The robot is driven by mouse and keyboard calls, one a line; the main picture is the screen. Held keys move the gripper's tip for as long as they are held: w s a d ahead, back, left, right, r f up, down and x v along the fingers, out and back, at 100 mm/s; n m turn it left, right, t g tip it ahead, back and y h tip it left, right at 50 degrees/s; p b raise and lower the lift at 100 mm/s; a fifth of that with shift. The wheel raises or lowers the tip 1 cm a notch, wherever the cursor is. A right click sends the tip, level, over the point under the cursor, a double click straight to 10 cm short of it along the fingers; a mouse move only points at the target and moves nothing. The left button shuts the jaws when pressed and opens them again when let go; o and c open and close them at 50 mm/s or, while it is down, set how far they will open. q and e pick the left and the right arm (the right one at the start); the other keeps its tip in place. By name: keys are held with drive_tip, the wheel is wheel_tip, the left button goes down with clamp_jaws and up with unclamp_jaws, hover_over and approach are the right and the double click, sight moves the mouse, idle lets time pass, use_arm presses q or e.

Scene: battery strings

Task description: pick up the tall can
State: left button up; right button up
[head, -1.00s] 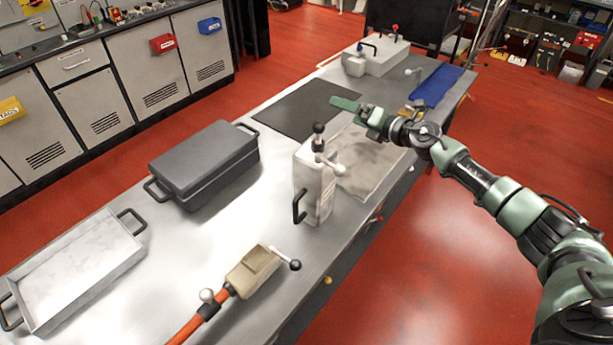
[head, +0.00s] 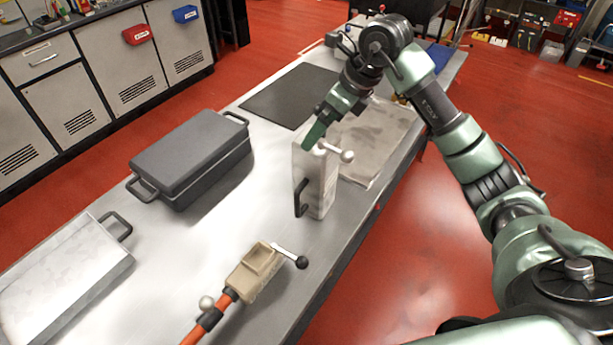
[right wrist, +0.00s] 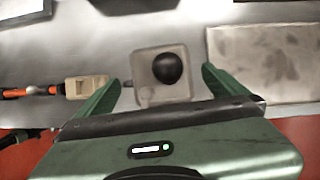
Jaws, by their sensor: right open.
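The tall can (head: 318,190) is a pale grey, upright box with a black side handle and a lever with a light ball, standing on the metal bench. My right gripper (head: 318,132) is above its top, pointing down, and hides the black knob there. In the right wrist view the can's square top (right wrist: 178,94) with its black knob (right wrist: 167,68) lies between the two green fingers of my open right gripper (right wrist: 160,82). The fingers look clear of the can's sides; their height above it is hard to tell. My left gripper is not in view.
A beige connector (head: 254,273) on an orange cable lies in front of the can. A dark lidded case (head: 190,150) and a metal tray (head: 60,285) are at left. A stained plate (head: 375,140) and a black mat (head: 291,97) lie behind.

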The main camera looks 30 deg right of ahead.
sight(310, 179)
drive_tip(key=shift+s+d+f+h, duration=0.2)
drive_tip(key=shift+s+f+h, duration=0.1)
drive_tip(key=shift+s, duration=0.1)
drive_tip(key=shift+s+f, duration=0.1)
drive_tip(key=shift+f, duration=0.15)
drive_tip(key=shift+g, duration=0.3)
drive_tip(key=p+x, duration=0.1)
drive_tip(key=x, duration=0.2)
drive_tip(key=p+x, duration=0.2)
drive_tip(key=x, duration=0.1)
drive_tip(key=shift+s+d+f, duration=0.1)
drive_tip(key=shift+d+f, duration=0.1)
drive_tip(key=shift+a+f, duration=0.1)
drive_tip(key=shift+f, duration=0.35)
drive_tip(key=shift+c, duration=0.3)
drive_tip(key=c, duration=1.9)
drive_tip(key=shift+w+r, duration=0.1)
drive_tip(key=shift+w, duration=0.15)
drive_tip(key=shift+c, duration=0.2)
